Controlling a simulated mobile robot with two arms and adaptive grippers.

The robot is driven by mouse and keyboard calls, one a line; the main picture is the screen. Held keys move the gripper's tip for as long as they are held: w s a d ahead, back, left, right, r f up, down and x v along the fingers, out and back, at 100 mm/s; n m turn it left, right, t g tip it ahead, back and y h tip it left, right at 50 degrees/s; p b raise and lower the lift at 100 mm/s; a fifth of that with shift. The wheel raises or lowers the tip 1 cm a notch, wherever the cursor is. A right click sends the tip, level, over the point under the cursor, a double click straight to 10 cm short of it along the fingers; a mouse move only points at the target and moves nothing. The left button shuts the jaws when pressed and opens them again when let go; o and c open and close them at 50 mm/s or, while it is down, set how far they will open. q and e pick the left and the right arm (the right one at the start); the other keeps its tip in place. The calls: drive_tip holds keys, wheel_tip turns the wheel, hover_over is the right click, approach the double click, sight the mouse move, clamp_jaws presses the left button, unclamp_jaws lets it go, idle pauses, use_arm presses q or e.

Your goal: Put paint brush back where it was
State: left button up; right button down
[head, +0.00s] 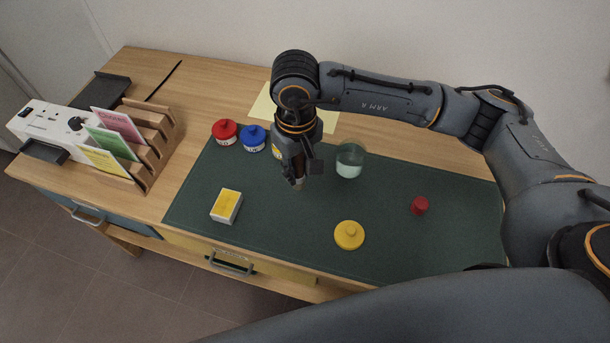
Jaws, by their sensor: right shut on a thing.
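My right gripper (299,178) reaches down over the left-centre of the green mat (290,235), its fingers shut. A small pale brownish tip (298,185) shows just below the fingers. It looks like part of the paint brush, the rest of which is hidden by the gripper. I cannot tell whether the tip touches the mat. A glass of pale liquid (350,162) stands just right of the gripper. My left gripper is out of view.
A red-lidded pot (225,132) and a blue-lidded pot (254,138) stand left of the gripper. A yellow lid (349,235), a yellow-and-white block (227,205) and a small red cylinder (420,205) lie on the mat. A wooden card rack (158,145) stands at left.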

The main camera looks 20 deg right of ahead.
drive_tip(key=f, duration=0.1)
drive_tip(key=w+d+f, duration=0.1)
drive_tip(key=w+f, duration=0.1)
drive_tip(key=shift+d+b, duration=0.35)
drive_tip(key=shift+b, duration=0.05)
drive_tip(key=shift+w+d+f, duration=0.1)
drive_tip(key=shift+f, duration=0.85)
drive_tip(key=shift+w+d+f, duration=0.1)
drive_tip(key=shift+f, duration=0.8)
use_arm(q)
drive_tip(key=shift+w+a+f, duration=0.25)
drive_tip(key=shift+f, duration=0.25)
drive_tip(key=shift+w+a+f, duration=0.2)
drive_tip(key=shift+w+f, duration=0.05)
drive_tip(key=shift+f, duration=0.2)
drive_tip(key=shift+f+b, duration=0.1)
drive_tip(key=shift+b, duration=0.25)
use_arm(e)
drive_tip(key=shift+f, duration=0.2)
drive_tip(key=c, duration=1.1)
unclamp_jaws()
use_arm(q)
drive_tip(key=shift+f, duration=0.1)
use_arm(e)
drive_tip(key=shift+r, duration=0.15)
